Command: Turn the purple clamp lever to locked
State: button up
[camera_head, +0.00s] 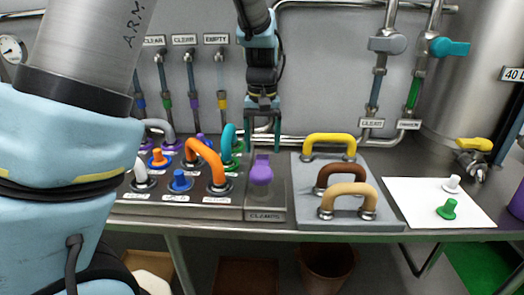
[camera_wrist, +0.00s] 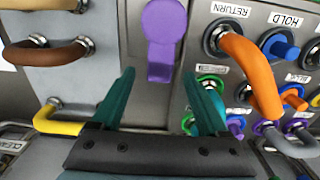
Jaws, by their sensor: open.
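The purple clamp lever (camera_head: 261,174) sits on a grey panel (camera_head: 265,204) labelled CLAMPS. Its round end faces the front and its narrow part points toward the back. In the wrist view the lever (camera_wrist: 164,28) is at the top middle, with its narrow part nearest my fingers. My gripper (camera_head: 263,143) points down just behind the lever. The lever lies just beyond the fingertips, and I see no contact. No lock marking is readable.
Left of the lever, a panel holds orange (camera_head: 206,162) and teal (camera_head: 229,140) hoses and a blue plug (camera_head: 180,181). Right of it, a grey plate carries yellow (camera_head: 329,141), brown (camera_head: 339,172) and tan (camera_head: 348,197) handles. A white mat (camera_head: 424,207) lies farther right.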

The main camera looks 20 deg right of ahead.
aim_at(262, 159)
jog(key=shift+f, duration=1.7)
grip_shut()
